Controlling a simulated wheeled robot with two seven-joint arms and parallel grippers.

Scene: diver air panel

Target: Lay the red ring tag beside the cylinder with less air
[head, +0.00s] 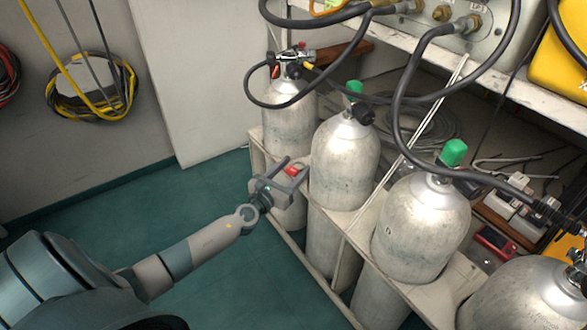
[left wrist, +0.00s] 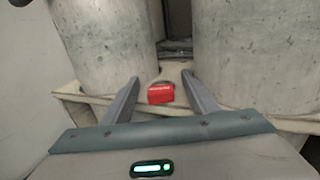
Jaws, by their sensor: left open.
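The red ring tag (head: 292,170) is a small red piece lying on the pale rack ledge, between the far-left cylinder (head: 289,125) and the cylinder with a green cap (head: 345,165). In the left wrist view the tag (left wrist: 160,93) shows between my fingers, with pale lettering and a dark part on top. My left gripper (head: 289,173) is open around it, a finger on each side, with visible gaps. Two more grey cylinders, one green-capped (head: 422,230) and one at the lower right (head: 530,298), stand nearer. No gauge reading is legible. My right gripper is not in view.
Black hoses (head: 405,100) loop over the cylinders from the panel (head: 445,25) above. The pale rack (head: 345,222) holds the cylinders upright. A yellow case (head: 560,60) sits at the upper right. Green floor (head: 215,195) is open left of the rack.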

